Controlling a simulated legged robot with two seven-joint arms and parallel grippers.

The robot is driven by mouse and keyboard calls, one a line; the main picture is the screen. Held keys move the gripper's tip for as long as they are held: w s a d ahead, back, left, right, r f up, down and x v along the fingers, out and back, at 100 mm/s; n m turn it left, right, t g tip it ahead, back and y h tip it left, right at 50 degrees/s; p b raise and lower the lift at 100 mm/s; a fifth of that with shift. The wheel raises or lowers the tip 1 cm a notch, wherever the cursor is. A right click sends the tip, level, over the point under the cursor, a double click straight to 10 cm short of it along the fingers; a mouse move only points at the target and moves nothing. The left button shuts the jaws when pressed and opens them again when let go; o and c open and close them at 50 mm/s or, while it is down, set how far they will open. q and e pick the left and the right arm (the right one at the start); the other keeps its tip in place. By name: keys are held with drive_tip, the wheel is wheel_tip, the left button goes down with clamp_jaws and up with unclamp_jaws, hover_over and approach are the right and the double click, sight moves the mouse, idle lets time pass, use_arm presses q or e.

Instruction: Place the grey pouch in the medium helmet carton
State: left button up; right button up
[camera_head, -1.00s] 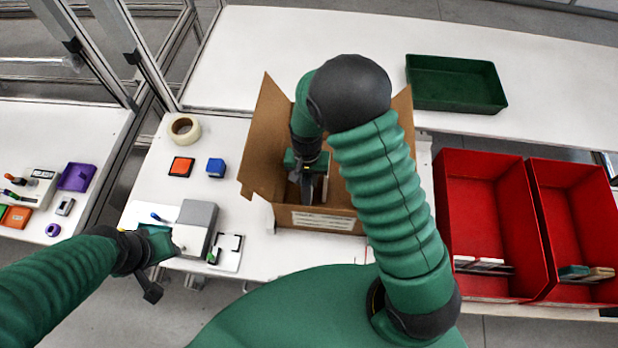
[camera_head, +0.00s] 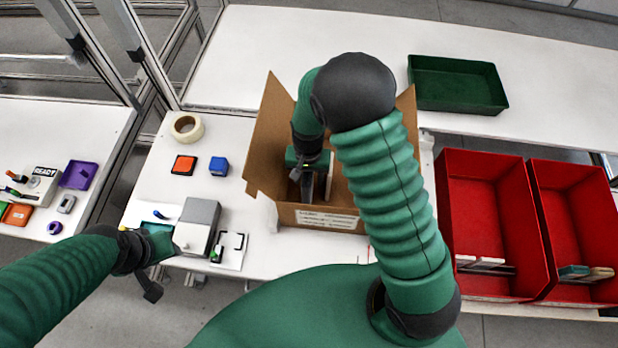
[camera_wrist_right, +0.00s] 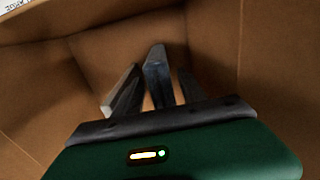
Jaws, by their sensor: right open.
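The brown carton (camera_head: 268,140) stands open on the white table, flaps up. My right gripper (camera_head: 308,188) reaches down inside it. In the right wrist view, the open right gripper (camera_wrist_right: 154,88) shows between the cardboard walls. A dark grey slab (camera_wrist_right: 157,70), possibly the grey pouch, stands between its fingers; I cannot tell whether it touches them. A pale upright piece (camera_head: 327,180) shows beside the gripper in the head view. The flap lettering at the wrist view's top left seems to read LARGE. My left gripper (camera_head: 160,246) is beside a grey box; its jaws are unclear.
The grey box (camera_head: 197,226) stands left of the carton, with orange and blue blocks and a tape roll (camera_head: 186,127) behind. Two red bins (camera_head: 490,200) stand right, a green tray (camera_head: 455,85) at back right. The back table is mostly clear.

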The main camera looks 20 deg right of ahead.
drive_tip(key=r, duration=1)
drive_tip(key=shift+s+d+r+b, duration=0.1)
drive_tip(key=shift+d+r+b, duration=0.2)
drive_tip(key=shift+r+b, duration=0.05)
drive_tip(key=s+n+t, duration=0.2)
drive_tip(key=s+n, duration=0.4)
drive_tip(key=s, duration=0.4)
drive_tip(key=shift+d+r+t, duration=0.25)
drive_tip(key=shift+r+t, duration=0.05)
drive_tip(key=shift+r, duration=0.1)
drive_tip(key=shift+s, duration=0.15)
